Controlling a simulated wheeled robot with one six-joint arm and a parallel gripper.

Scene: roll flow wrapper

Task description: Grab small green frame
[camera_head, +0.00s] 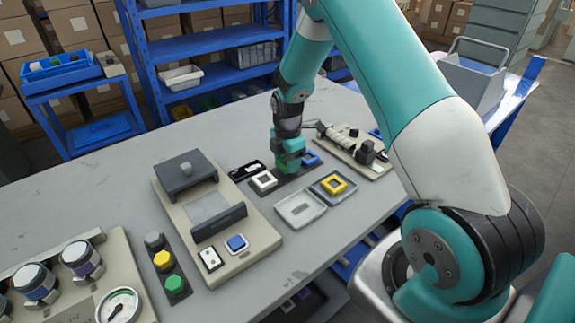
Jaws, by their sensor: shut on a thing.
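My gripper (288,162) points down over a dark mat (283,191) near the middle of the table. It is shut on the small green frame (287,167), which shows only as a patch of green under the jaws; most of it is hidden. I cannot tell whether the frame still touches the mat. A white frame (264,182) lies to the left on the mat, and a blue frame (311,158) lies to the right.
A yellow frame (334,184) lies in a grey tray (321,193). An empty light tray (300,208) stands in front. A beige machine (252,258) is at the left, with a beige fixture (378,168) behind right. The grey table (120,195) is clear at the left back.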

